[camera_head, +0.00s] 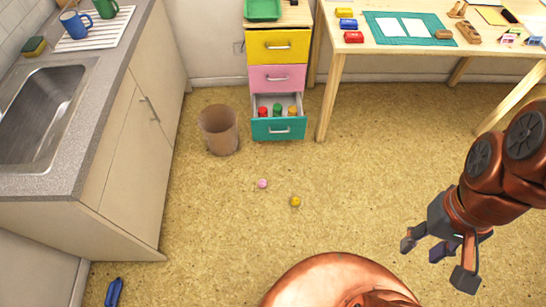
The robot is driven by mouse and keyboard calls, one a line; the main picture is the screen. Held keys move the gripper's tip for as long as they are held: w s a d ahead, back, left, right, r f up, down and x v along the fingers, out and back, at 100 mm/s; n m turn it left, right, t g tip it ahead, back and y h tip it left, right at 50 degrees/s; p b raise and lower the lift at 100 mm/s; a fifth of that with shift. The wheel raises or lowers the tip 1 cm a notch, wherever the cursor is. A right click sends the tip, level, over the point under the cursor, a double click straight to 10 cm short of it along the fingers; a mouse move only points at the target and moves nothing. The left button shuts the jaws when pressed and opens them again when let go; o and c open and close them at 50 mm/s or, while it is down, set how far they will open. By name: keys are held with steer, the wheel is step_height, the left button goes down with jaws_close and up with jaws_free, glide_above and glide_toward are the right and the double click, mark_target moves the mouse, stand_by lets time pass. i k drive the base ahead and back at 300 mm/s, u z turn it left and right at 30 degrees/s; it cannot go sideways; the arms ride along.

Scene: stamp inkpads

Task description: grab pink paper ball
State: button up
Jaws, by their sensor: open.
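The pink paper ball (262,184) is small and lies on the floor in the middle of the head view, below the drawer unit and to the right of the waste bin. A yellow paper ball (296,201) lies a little to its right and nearer to me. My gripper (436,266) is at the lower right, with its fingers spread open and nothing between them. It is well to the right of both balls and apart from them.
A brown waste bin (219,130) stands by the drawer unit, whose teal bottom drawer (279,129) is pulled out. A sink counter (120,75) lines the left, a wooden table (400,45) the back right. A blue object (114,292) lies lower left. The floor around the balls is clear.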

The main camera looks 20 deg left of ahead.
mark_target(262, 183)
steer(key=i, duration=1.45)
steer(key=u, duration=3.6)
